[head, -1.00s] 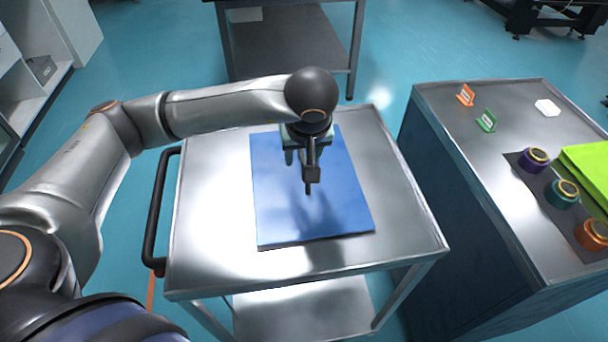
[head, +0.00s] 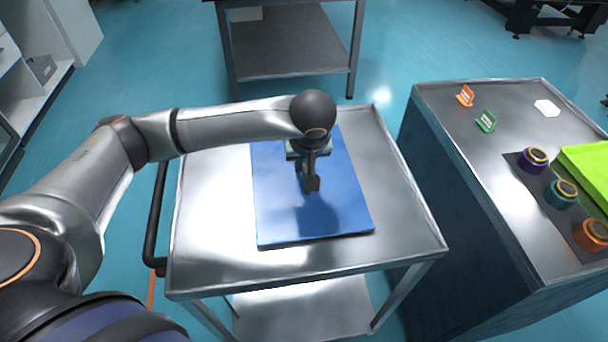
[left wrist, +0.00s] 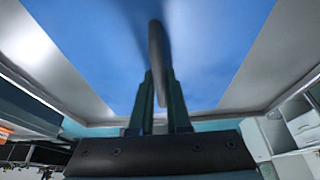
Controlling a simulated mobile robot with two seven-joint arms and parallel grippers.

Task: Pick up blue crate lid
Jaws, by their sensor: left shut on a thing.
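The blue crate lid (head: 340,215) lies flat on the metal cart top in the head view. It also fills much of the left wrist view (left wrist: 110,50). My left gripper (head: 309,178) is over the middle of the lid. In the left wrist view, its two dark green fingers (left wrist: 158,90) are shut on a narrow grey upright bar (left wrist: 156,45), which looks like the lid's handle. The lid shows no clear gap above the cart. The arm hides part of the lid's far edge. My right gripper is not in view.
The metal cart (head: 215,220) has bare room around the lid and a black handle (head: 157,215) on its left. A side table (head: 440,105) at right holds small signs, several coloured round pieces and a green item (head: 590,165). Another table (head: 290,45) stands behind.

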